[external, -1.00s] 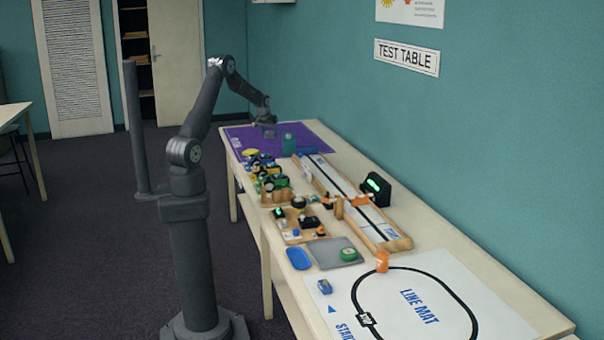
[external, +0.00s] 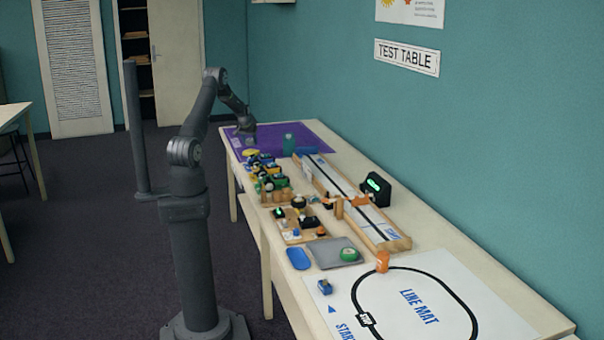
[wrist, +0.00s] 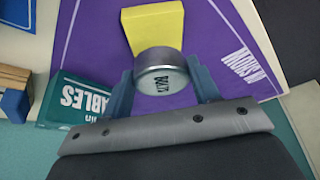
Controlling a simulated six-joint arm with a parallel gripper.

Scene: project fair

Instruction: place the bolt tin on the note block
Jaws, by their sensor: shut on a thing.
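A round metal bolt tin (wrist: 160,72) with dark lettering on its lid is held between the two fingers of my gripper (wrist: 163,85). The yellow note block (wrist: 152,22) lies on the purple mat, just beyond the tin in the wrist view. The tin overlaps the block's near edge in that view, and I cannot tell whether they touch. In the external view my gripper (external: 249,146) is over the far left part of the purple mat. The tin is too small to make out there.
The purple mat (external: 325,140) has bare room around the block. A green box with white lettering (wrist: 75,103) is left of my gripper in the wrist view. Clutter, a long track (external: 340,183) and a line mat (external: 440,275) fill the nearer table.

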